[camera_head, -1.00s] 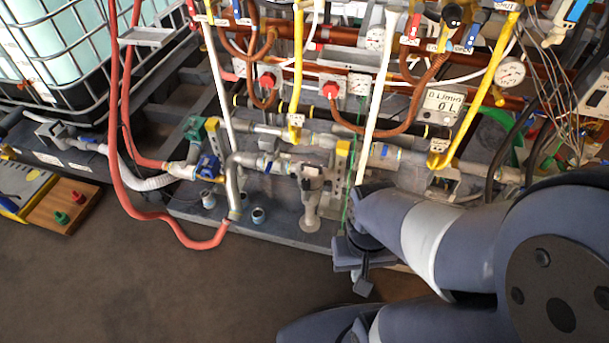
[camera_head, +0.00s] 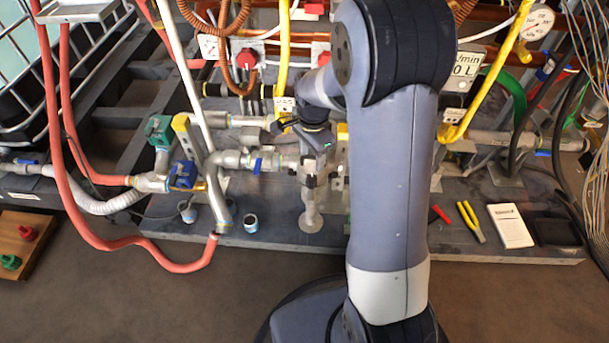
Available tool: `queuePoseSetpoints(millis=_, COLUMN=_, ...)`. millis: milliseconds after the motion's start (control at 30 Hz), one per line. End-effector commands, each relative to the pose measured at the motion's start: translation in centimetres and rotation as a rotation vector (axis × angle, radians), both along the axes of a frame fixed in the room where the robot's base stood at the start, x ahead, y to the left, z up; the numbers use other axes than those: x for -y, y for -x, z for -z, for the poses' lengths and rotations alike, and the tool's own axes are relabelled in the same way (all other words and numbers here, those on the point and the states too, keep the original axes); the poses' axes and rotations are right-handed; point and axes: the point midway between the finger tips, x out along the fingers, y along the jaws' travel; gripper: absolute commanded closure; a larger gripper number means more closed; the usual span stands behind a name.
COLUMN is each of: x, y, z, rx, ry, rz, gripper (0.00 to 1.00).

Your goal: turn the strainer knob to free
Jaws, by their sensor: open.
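A grey strainer-like fitting (camera_head: 311,193) hangs from the pipe run near the middle and has a flared round lower end just above the base board. I cannot tell for certain which part of it is the knob. My gripper (camera_head: 310,148) is at the top of this fitting, pointing down toward it, with the dark wrist just above. The jaws are open, but the fingers are small and partly hidden against the grey pipework. I cannot tell whether they touch the fitting or stand around it.
My arm covers the middle right. A blue-handled valve (camera_head: 184,174) and red hose (camera_head: 75,195) are at left. Yellow pipes (camera_head: 284,50) rise behind. The floor in front is clear.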

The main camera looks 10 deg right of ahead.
Motion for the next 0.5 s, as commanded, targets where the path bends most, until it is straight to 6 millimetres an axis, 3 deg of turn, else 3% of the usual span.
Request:
queuePoseSetpoints(millis=167, x=0.0, y=-0.2, z=1.9, rx=-0.001, ry=0.000, rz=0.013, gripper=0.48)
queuePoseSetpoints(millis=500, x=0.0, y=-0.1, z=8.3, rx=-0.002, ry=0.000, rz=0.011, gripper=0.48)
